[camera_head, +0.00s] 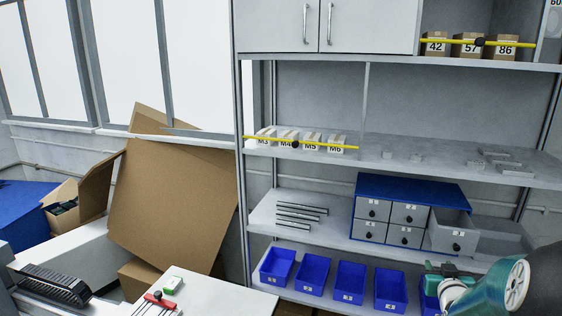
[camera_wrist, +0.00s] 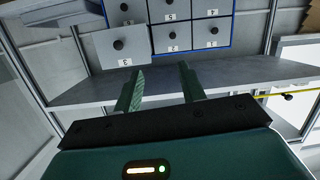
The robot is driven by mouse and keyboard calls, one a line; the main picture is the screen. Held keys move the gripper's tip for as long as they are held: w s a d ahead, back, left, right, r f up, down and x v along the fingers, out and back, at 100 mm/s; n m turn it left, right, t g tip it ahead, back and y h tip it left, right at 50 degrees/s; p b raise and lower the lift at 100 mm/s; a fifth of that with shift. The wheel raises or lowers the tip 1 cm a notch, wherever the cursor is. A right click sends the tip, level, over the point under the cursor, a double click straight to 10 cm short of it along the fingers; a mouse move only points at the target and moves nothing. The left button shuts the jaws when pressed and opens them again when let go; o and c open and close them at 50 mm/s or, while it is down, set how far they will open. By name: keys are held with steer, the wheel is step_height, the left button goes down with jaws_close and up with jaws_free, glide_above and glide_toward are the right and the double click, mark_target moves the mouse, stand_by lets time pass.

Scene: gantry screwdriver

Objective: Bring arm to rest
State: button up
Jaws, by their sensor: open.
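My gripper (camera_wrist: 161,70) shows in the wrist view with its two green fingers apart and nothing between them. It points toward the blue-framed drawer cabinet (camera_wrist: 190,52), which fills the top of that view. A pulled-out grey drawer (camera_wrist: 118,47) is close to the left fingertip; I cannot tell whether they touch. In the head view, my arm is at the lower right, below and in front of the open drawer (camera_head: 452,238) of the blue cabinet (camera_head: 410,188). The fingers are not clear in the head view.
Several blue bins (camera_head: 350,283) line the lowest shelf. Metal rods (camera_head: 300,215) lie left of the cabinet. Labelled white boxes (camera_head: 312,143) stand behind a yellow bar above. A white table (camera_head: 215,292), a large cardboard sheet (camera_head: 170,205) and an open carton (camera_head: 85,200) are at left.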

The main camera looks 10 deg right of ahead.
steer(key=s+a+r+n+g+y, duration=0.15)
steer(key=a+r, duration=0.25)
steer(key=a, duration=0.7)
steer(key=s+a+r+n+g+y, duration=0.1)
steer(key=s+a+r+g+y, duration=0.2)
steer(key=a, duration=0.9)
steer(key=s+a+r+n+g+y, duration=0.1)
steer(key=s+a+n+g+y, duration=0.1)
steer(key=s+a, duration=1.3)
steer(key=shift+a+r+g+y, duration=0.25)
steer(key=shift+g+y, duration=0.1)
steer(key=shift+g, duration=0.4)
steer(key=shift+d, duration=0.15)
